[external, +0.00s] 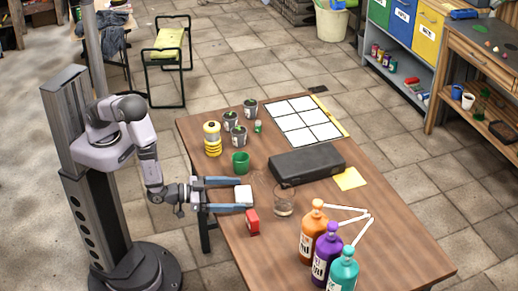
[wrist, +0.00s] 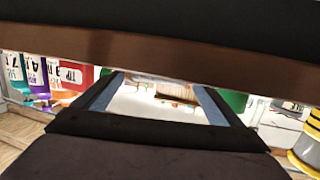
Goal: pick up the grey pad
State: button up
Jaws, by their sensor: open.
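The grey pad appears as a small, pale grey, rounded block (external: 243,193) near the table's left edge in the external view. My gripper (external: 245,194) is open, its two blue-grey fingers reaching in from the left, one on each side of the pad near the tips. I cannot tell whether either finger touches it. In the wrist view my gripper (wrist: 158,97) shows its fingers apart, with a pale surface between them that looks like the pad (wrist: 140,105). Dark gripper parts hide much of that view.
A red block (external: 252,221) stands just in front of the gripper, a green mug (external: 240,162) behind it. A clear glass (external: 284,201) and a dark case (external: 306,163) lie beyond. Bottles (external: 326,254) stand at the front right. The yellow-striped canister (external: 212,139) is farther back.

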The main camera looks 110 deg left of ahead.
aim_at(255, 198)
jog(key=shift+p+x, duration=0.3)
jog(key=shift+x, duration=0.8)
jog(key=p+x, duration=0.1)
jog(key=x, duration=0.3)
jog(key=shift+w+r+p, duration=0.1)
jog(key=shift+r+p, duration=0.05)
jog(key=shift+p, duration=0.15)
jog(key=shift+w+a, duration=0.25)
jog(key=shift+w, duration=0.2)
jog(key=shift+c, duration=0.6)
jog(key=c, duration=1)
